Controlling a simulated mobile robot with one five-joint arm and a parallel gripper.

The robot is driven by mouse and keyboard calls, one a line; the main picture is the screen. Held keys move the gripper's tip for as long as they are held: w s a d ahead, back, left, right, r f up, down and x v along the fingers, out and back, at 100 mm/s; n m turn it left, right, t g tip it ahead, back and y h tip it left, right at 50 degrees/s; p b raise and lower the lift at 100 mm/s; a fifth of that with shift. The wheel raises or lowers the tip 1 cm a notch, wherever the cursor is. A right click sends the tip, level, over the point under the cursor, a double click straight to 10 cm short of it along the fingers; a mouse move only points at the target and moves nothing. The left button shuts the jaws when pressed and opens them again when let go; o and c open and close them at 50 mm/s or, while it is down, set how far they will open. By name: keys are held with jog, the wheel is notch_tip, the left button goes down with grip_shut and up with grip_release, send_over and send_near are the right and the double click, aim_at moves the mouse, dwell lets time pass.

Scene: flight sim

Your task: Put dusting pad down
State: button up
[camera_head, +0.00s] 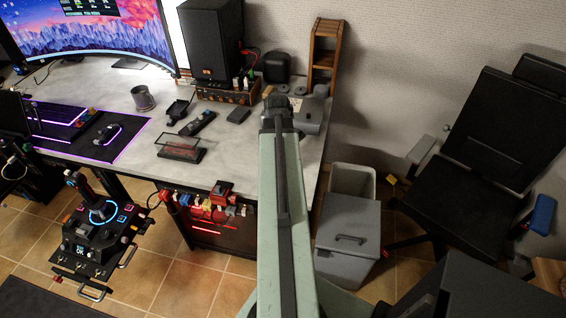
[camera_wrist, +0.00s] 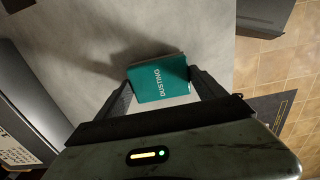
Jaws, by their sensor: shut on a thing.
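The dusting pad (camera_wrist: 158,80) is a teal block with "DUSTING" printed in white, seen in the wrist view. My gripper (camera_wrist: 160,79) is shut on it, with one dark finger on each side. The pad is over the grey desk top (camera_wrist: 205,22), and shadows fall on the desk beside it. I cannot tell whether the pad touches the surface. In the head view, my arm reaches over the right end of the desk (camera_head: 235,155) and hides the pad.
A black speaker (camera_head: 211,40) stands on a wooden unit (camera_head: 228,94) at the back. A remote (camera_head: 198,123) and a small glass case (camera_head: 182,149) lie left of my arm. A grey bin (camera_head: 347,238) and black chair (camera_head: 505,130) stand right of the desk.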

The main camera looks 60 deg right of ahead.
jog(key=shift+d+f, duration=0.1)
jog(key=shift+f, duration=0.2)
jog(key=o, duration=1.2)
jog(key=shift+c, duration=0.2)
jog(key=shift+r, duration=0.1)
notch_tip(320, 180, up, 12)
jog(key=p, duration=1.2)
jog(key=shift+r, duration=0.15)
